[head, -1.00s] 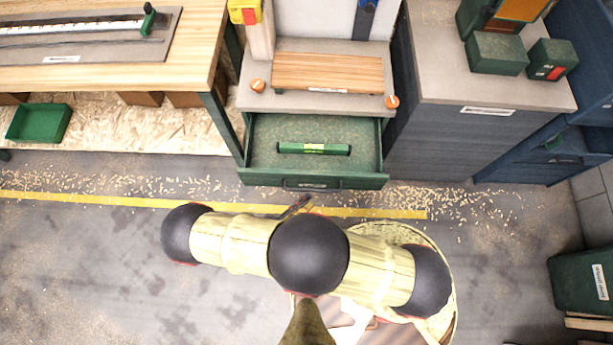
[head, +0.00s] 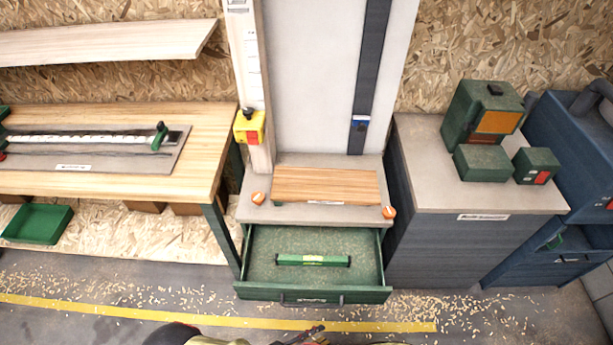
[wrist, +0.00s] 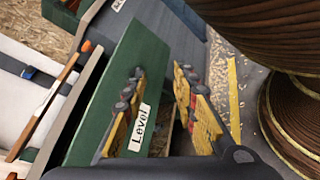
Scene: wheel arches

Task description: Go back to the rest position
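My gripper (wrist: 165,110) shows in the wrist view with its two yellow-and-black fingers spread apart and nothing between them. The green drawer front (wrist: 125,75), with a white "Level" label, is behind the left finger; I cannot tell whether they touch. In the head view the drawer (head: 270,292) stands pulled out under the grey worktop. A green spirit level (head: 313,260) lies inside it. Only a bit of my gripper (head: 303,337) shows at the bottom edge of the head view, in front of the drawer.
A wooden board (head: 325,185) lies on the grey worktop (head: 300,215) between two orange knobs. A workbench (head: 110,180) stands left, with a green bin (head: 38,225) below. A grey-topped cabinet (head: 440,190) stands right. The floor past the yellow line (head: 220,321) holds only wood chips.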

